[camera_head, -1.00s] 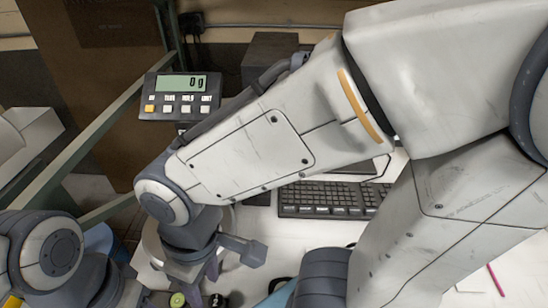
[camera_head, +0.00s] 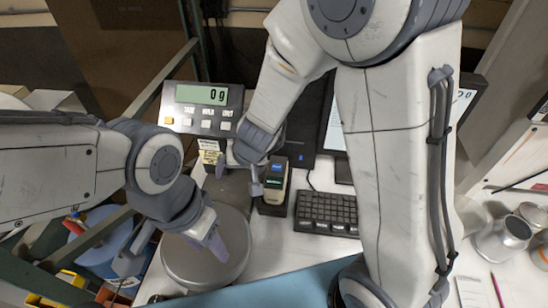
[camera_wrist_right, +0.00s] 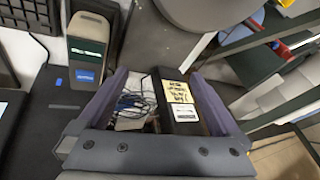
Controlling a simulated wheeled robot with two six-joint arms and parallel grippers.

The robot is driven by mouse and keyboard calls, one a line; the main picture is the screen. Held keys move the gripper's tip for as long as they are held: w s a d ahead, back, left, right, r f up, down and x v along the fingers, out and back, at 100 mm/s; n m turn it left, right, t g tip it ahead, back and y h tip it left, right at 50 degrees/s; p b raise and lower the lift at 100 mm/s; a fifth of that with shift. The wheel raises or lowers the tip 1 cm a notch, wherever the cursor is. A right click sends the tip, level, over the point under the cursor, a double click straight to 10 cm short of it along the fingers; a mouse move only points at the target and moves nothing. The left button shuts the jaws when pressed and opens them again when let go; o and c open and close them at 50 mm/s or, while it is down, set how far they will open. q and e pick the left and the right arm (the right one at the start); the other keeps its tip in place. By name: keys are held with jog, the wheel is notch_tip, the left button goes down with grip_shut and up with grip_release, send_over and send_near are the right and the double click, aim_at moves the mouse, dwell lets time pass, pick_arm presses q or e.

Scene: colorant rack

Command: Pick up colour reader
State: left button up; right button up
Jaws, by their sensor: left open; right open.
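The colour reader (camera_head: 275,178) is a small upright handheld device with a pale body, a dark face and a blue label, standing in a dark base left of the keyboard. It also shows in the right wrist view (camera_wrist_right: 88,45), at upper left, outside the jaws. My right gripper (camera_head: 240,172) is open, just left of the reader; one finger appears close to it, but contact cannot be told. In the wrist view, my open right jaws (camera_wrist_right: 163,95) frame a black box with a yellow note. My left gripper (camera_head: 177,243) is open and empty, over the round scale plate.
The scale display (camera_head: 203,108) reads 0 g behind the round scale plate (camera_head: 240,262). A keyboard (camera_head: 328,213) lies right of the reader. The black box (camera_wrist_right: 170,85) stands near the reader. Metal cups (camera_head: 503,238) stand at far right.

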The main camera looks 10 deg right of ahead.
aim_at(275, 173)
jog(key=w+d+f+m+h, duration=0.1)
jog(key=d, duration=0.2)
jog(key=w+d+f+m+h+p, duration=0.1)
jog(key=d, duration=0.2)
jog(key=w+d+f+m+h, duration=0.1)
jog(key=d+f+h, duration=0.1)
jog(key=d, duration=0.1)
jog(key=shift+w+d+f+m+p, duration=0.1)
jog(key=shift+d+m+p, duration=0.2)
jog(key=shift+d, duration=0.1)
jog(key=b+x, duration=0.3)
jog(key=x, duration=0.2)
jog(key=shift+d, duration=0.1)
jog(key=b+x, duration=0.1)
jog(key=x, duration=0.1)
jog(key=s+b+x, duration=0.1)
jog(key=b+x, duration=0.1)
jog(key=shift+w+d+f, duration=0.15)
jog(key=shift+f, duration=0.25)
jog(key=shift+w+f, duration=0.25)
jog(key=shift+f, duration=0.1)
pick_arm(q)
notch_tip(275, 173, down, 4)
jog(key=shift+r, duration=0.2)
pick_arm(e)
jog(key=shift+r, duration=0.1)
jog(key=shift+c, duration=0.3)
grip_shut()
